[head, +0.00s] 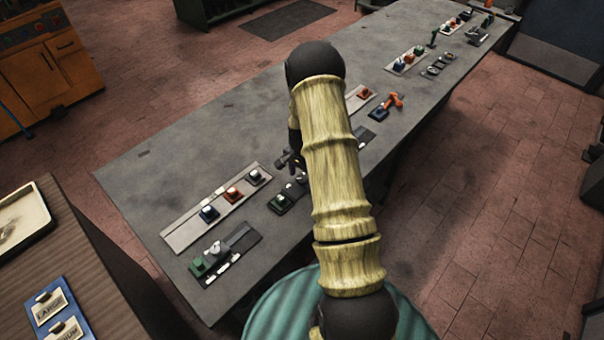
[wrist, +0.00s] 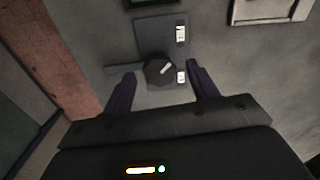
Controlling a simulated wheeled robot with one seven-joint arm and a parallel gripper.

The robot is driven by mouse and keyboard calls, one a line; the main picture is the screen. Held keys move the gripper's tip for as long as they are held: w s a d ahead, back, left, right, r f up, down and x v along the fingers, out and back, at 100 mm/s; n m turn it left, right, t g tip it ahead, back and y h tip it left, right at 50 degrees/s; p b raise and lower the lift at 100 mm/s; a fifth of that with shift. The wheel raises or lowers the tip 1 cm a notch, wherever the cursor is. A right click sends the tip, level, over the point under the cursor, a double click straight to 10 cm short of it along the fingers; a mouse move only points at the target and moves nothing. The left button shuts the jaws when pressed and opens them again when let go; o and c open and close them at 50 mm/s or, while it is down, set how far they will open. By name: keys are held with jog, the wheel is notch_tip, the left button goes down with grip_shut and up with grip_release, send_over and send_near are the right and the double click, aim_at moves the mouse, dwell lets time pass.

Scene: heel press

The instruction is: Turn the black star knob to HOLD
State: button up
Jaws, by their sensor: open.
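The black star knob (wrist: 157,72) sits on a grey plate (wrist: 150,35) in the wrist view. A white pointer mark on its top slants toward the upper right. Two small white labels are at the plate's right side, one above (wrist: 180,33) and one beside the knob (wrist: 182,77); their words are too small to read, so I cannot tell which is HOLD. My gripper (wrist: 163,75) is open, with one dark finger to each side of the knob and a visible gap on both sides. In the head view my arm hides most of this area.
The grey bench (head: 200,130) carries other control panels: a strip with several coloured buttons (head: 233,195), a green-based switch panel (head: 217,257) at the near end, and an orange lever (head: 393,102) beyond my arm.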

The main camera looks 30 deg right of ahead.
jog(key=shift+f, duration=0.3)
grip_shut()
